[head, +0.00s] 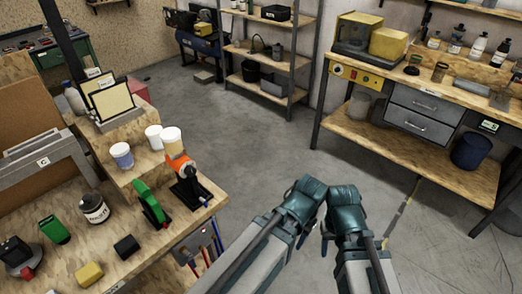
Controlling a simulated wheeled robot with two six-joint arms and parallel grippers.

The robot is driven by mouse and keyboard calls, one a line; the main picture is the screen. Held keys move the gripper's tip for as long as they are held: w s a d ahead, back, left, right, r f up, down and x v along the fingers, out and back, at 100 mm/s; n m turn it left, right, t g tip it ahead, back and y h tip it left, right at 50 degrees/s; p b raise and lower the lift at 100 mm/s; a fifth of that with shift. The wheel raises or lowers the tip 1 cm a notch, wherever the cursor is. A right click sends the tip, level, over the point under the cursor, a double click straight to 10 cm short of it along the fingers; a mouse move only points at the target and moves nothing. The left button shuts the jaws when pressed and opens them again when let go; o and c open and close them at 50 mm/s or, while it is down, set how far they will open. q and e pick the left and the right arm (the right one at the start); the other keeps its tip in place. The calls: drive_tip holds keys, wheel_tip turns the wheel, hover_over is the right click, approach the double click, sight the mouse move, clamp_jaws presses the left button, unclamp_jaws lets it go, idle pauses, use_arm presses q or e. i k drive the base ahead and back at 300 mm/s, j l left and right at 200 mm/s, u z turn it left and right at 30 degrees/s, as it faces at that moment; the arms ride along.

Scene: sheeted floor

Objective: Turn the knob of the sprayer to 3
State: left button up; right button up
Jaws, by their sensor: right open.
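An orange and black device that looks like the sprayer (181,168) stands upright on a dark base near the right edge of the left workbench. A cup with a white lid appears just behind its top. Its knob and any numbers are too small to make out. My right gripper (343,194) is open in the lower middle, over the floor and to the right of the sprayer. My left gripper (303,192) is beside it, nearer the sprayer; its jaws cannot be made out. Both are clear of the sprayer, and neither visibly holds anything.
Another workbench (430,170) stands at right, with a metal shelf (272,58) behind. The floor between is clear.

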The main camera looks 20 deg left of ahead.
sight(190, 171)
drive_tip(key=i+l+z, duration=0.15)
drive_tip(key=i+z, duration=0.15)
drive_tip(key=i, duration=0.25)
drive_tip(key=i+z, duration=0.35)
drive_tip(key=i, duration=0.2)
drive_tip(key=i+l+u, duration=0.15)
drive_tip(key=i+u, duration=0.25)
drive_tip(key=i, duration=0.3)
drive_tip(key=i+u, duration=0.2)
drive_tip(key=u, duration=0.2)
drive_tip(key=i+l+u, duration=0.1)
drive_tip(key=u, duration=0.3)
drive_tip(key=i+l+u, duration=0.15)
drive_tip(key=u, duration=0.25)
drive_tip(key=i+u, duration=0.1)
drive_tip(key=u, duration=0.3)
drive_tip(key=i+l+u, duration=0.1)
drive_tip(key=u, duration=0.35)
drive_tip(key=i+l+u, duration=0.1)
drive_tip(key=u, duration=0.3)
drive_tip(key=l+u, duration=0.2)
drive_tip(key=u, duration=0.2)
drive_tip(key=i+l+u, duration=0.1)
drive_tip(key=u, duration=0.35)
drive_tip(key=i+l+u, duration=0.1)
drive_tip(key=l+u, duration=0.15)
drive_tip(key=u, duration=0.15)
drive_tip(key=l+u, duration=0.6)
drive_tip(key=u, duration=0.15)
drive_tip(key=l+u, duration=0.35)
